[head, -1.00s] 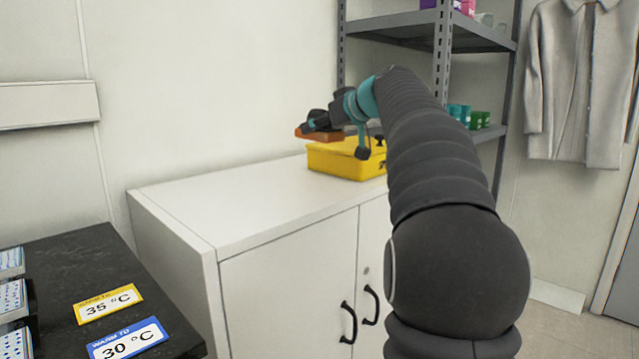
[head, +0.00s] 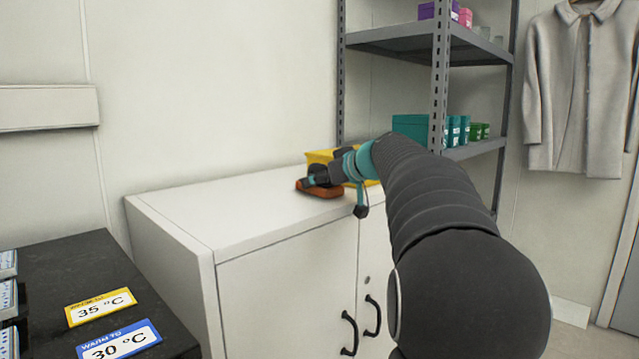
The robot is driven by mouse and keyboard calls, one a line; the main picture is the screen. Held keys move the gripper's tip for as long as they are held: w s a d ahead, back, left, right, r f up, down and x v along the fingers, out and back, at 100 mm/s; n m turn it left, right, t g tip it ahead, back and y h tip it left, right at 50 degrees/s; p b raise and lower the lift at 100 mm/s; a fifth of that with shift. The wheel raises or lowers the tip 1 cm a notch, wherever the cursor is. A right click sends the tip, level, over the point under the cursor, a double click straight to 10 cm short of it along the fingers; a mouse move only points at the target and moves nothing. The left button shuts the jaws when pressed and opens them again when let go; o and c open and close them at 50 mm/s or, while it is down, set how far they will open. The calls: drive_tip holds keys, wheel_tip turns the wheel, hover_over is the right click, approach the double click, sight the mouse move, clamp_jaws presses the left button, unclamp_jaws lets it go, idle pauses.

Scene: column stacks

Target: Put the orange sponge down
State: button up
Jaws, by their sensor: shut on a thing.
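The orange sponge (head: 322,192) is at the white cabinet's top (head: 235,208), near its back and in front of a yellow box. My gripper (head: 318,181) is shut on the sponge from above. The sponge lies flat, at or very near the cabinet surface; I cannot tell whether it touches. The gripper's fingers are small and partly hidden by my wrist.
The yellow box (head: 318,157) stands just behind the sponge, partly hidden by my arm. Free cabinet top lies to the left. A grey shelf rack (head: 440,80) with teal boxes (head: 411,127) stands behind right. A black counter (head: 60,262) with temperature signs is at front left.

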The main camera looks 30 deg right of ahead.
drive_tip(key=shift+f, duration=0.15)
drive_tip(key=o, duration=1.2)
drive_tip(key=shift+o, duration=0.2)
drive_tip(key=shift+p, duration=0.45)
